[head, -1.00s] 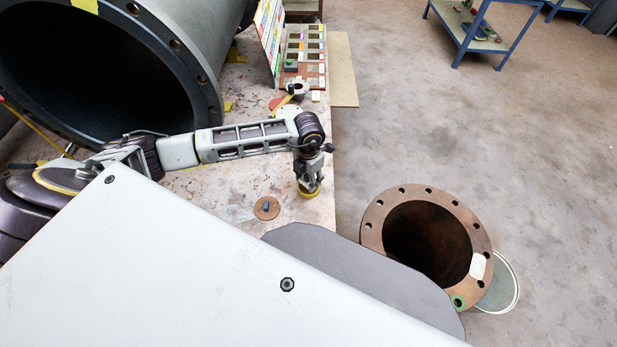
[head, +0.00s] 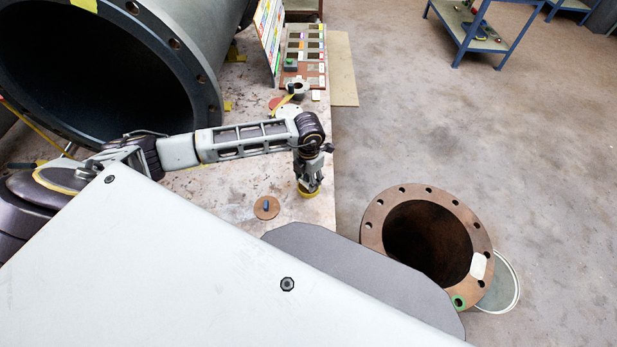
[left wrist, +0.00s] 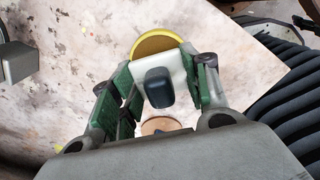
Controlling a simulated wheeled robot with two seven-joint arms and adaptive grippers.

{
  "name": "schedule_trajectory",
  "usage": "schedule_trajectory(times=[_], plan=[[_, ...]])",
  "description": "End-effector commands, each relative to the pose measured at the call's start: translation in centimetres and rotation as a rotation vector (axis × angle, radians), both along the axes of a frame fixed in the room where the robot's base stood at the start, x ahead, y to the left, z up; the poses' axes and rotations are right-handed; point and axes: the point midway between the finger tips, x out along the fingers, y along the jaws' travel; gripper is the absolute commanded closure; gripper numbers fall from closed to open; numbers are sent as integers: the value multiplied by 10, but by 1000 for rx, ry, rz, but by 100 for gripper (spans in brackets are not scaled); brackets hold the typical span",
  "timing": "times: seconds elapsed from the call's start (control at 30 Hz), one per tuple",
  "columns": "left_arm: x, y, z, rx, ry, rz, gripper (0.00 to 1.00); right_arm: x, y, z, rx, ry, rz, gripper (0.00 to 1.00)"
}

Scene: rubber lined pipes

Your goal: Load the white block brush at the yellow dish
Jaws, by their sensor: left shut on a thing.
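The yellow dish (head: 308,193) sits on the pale table near its right edge, right under my left gripper (head: 310,183). In the left wrist view the dish (left wrist: 137,46) has a yellow rim and a brown inside. My left gripper (left wrist: 160,90) is shut on the white block brush (left wrist: 174,66), which has a dark grip (left wrist: 159,88) between the green fingers. The white block overlaps the near part of the dish in this view. I cannot tell whether it touches what is inside. My right gripper is not in view.
A round brown lid (head: 266,208) with a blue knob lies left of the dish. A large grey flanged pipe (head: 208,90) stands at upper left. A rusty flanged pipe (head: 374,232) stands on the floor to the right. A rack of coloured compartments (head: 305,55) is at the table's far end.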

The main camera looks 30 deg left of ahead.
Motion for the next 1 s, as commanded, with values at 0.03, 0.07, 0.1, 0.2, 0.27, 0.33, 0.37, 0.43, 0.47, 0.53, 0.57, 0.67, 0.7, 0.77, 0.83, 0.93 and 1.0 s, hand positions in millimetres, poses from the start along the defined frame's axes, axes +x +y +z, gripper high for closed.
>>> schedule_trajectory(times=[0.03,0.07,0.1,0.2,0.27,0.33,0.37,0.43,0.47,0.53,0.57,0.67,0.7,0.77,0.83,0.93,1.0], plan=[[0,0,-1,0,0,0,73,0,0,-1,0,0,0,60],[0,0,-1,0,0,0,73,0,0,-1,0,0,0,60],[0,0,-1,0,0,0,73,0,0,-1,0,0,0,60],[0,0,-2,0,0,0,73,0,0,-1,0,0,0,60],[0,0,-2,0,0,0,73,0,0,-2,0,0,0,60],[0,0,-3,0,0,0,73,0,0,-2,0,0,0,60],[0,0,-3,0,0,0,73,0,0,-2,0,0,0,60],[0,0,-3,0,0,0,73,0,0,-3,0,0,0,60],[0,0,-4,0,0,0,73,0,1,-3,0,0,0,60],[0,0,-4,0,0,0,73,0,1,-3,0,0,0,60],[0,0,-4,0,-1,0,73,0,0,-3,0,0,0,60],[0,0,-5,0,0,0,73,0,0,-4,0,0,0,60],[0,0,-5,0,0,0,73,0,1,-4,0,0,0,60],[0,0,-6,0,0,0,73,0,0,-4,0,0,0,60],[0,0,-6,0,0,0,73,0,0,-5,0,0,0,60],[0,0,-6,0,0,0,73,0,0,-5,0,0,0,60],[0,0,-6,0,0,0,73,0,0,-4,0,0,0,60]])
